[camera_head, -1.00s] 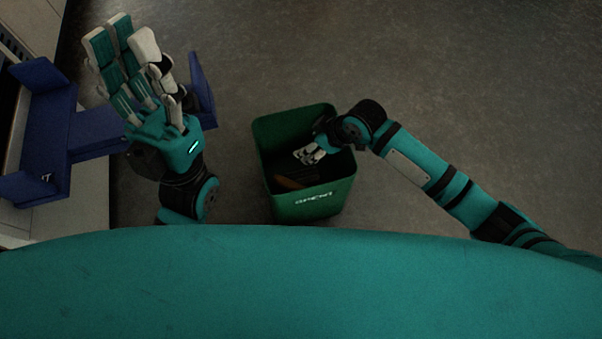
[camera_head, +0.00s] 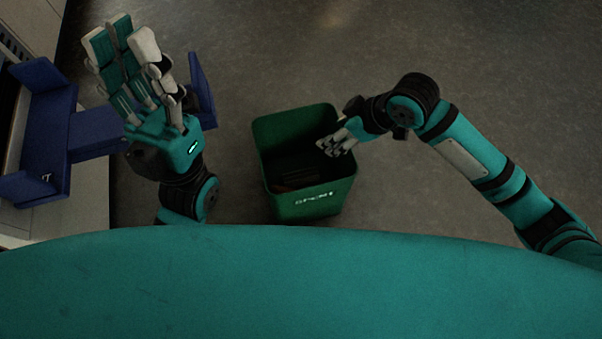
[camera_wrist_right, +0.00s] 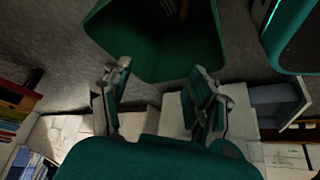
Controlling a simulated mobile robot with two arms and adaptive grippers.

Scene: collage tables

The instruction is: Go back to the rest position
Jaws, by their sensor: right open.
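My left gripper (camera_head: 128,62) is raised on the left of the head view, its fingers spread apart and nothing between them. My right gripper (camera_head: 337,143) is at the right rim of a green bin in the head view. In the right wrist view my right gripper (camera_wrist_right: 160,100) has its fingers apart and holds nothing. The green bin (camera_head: 312,204) stands on the floor in the middle of the head view; its wall also shows at the top of the wrist view (camera_wrist_right: 150,62). Dark brownish contents at its bottom are hard to make out.
A blue holder (camera_head: 48,130) lies on the left by a pale counter (camera_head: 85,205), partly behind my left arm. The grey floor (camera_head: 480,70) is clear behind and to the right of the bin. The wrist view also shows a shelf with colourful items (camera_wrist_right: 14,112) at the left.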

